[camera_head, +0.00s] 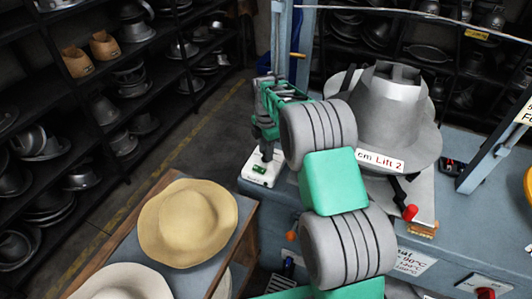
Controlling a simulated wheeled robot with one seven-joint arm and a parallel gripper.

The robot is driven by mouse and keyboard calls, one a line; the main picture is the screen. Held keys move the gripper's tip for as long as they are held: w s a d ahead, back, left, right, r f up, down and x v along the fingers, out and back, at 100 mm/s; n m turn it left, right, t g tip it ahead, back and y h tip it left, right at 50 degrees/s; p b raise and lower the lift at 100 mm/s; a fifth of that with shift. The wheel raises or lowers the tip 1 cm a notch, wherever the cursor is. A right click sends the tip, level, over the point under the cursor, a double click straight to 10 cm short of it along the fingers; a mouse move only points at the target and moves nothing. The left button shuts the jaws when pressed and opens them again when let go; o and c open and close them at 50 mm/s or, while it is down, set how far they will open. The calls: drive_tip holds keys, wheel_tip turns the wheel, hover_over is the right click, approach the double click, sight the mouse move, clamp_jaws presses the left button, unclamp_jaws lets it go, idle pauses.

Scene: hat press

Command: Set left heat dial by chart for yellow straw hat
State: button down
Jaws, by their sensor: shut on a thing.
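The yellow straw hat (188,222) lies brim down on a wooden-edged stand at the lower left. A white control plate (260,173) with a small green display sits on the left end of the blue-grey press bench. My gripper (267,152) points down at this plate and is shut on what appears to be the left heat dial, which the fingers hide. The display reading is too small to tell. A white chart (408,263) with temperatures in °C is on the bench front, partly hidden by my arm.
A grey metal hat form (392,115) stands on the bench behind my arm, with a "Lift 2" label. A red-knobbed lever (410,212) and a red dial (485,293) are at the right. Another pale hat (122,283) is lower left. Dark shelves line the left, beyond the floor aisle.

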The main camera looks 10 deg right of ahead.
drive_tip(key=m+b, duration=0.1)
drive_tip(key=m, duration=0.4)
drive_tip(key=shift+m, duration=0.3)
drive_tip(key=m+b, duration=0.1)
drive_tip(key=m, duration=0.3)
drive_tip(key=shift+m, duration=0.3)
drive_tip(key=c, duration=1)
unclamp_jaws()
drive_tip(key=shift+c, duration=0.2)
drive_tip(key=shift+r, duration=0.1)
wheel_tip(320, 180, up, 8)
drive_tip(key=shift+f+b, duration=0.15)
drive_tip(key=shift+b, duration=0.3)
